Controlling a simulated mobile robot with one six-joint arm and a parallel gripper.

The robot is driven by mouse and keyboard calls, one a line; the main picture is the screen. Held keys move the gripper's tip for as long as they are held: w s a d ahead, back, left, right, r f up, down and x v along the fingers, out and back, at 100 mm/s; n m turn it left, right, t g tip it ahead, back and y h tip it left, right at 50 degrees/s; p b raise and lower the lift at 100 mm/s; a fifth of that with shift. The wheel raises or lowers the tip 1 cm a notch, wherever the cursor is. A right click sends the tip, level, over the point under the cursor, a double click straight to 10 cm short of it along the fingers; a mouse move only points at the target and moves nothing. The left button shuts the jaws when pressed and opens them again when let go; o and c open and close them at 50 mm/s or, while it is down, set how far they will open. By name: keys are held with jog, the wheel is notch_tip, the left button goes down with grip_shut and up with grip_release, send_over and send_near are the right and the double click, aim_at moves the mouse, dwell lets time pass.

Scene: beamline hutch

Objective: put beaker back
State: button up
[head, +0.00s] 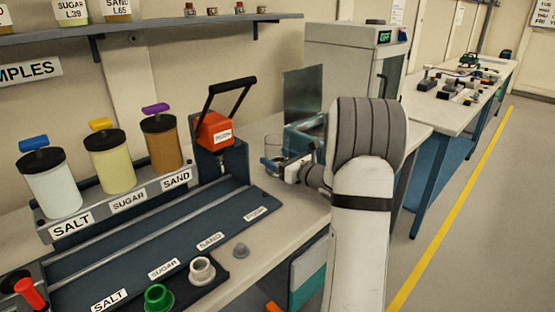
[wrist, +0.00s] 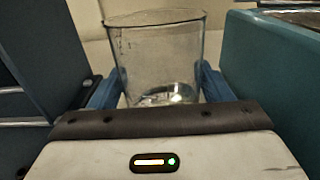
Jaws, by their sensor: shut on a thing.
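A clear glass beaker (wrist: 158,60) stands upright between the two blue fingers of my gripper (wrist: 160,90) in the wrist view. The fingers are shut on its sides. In the head view the beaker (head: 273,149) shows faintly at the tip of my gripper (head: 284,167), between the red-topped press and a teal machine. The beaker looks empty, apart from a bright patch or reflection near its base. I cannot tell whether its base touches the bench.
A teal machine (head: 305,135) with a grey upright panel (head: 303,92) stands close on the right. A red-topped press (head: 215,130) with a black handle stands on the left. Salt (head: 52,190), sugar (head: 112,165) and sand (head: 162,145) canisters stand further left.

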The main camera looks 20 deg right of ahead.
jog(key=shift+f, duration=0.1)
jog(key=o, duration=1.1)
jog(key=shift+o, duration=0.2)
jog(key=shift+r, duration=0.2)
jog(key=v, duration=1.2)
jog(key=shift+a, duration=0.1)
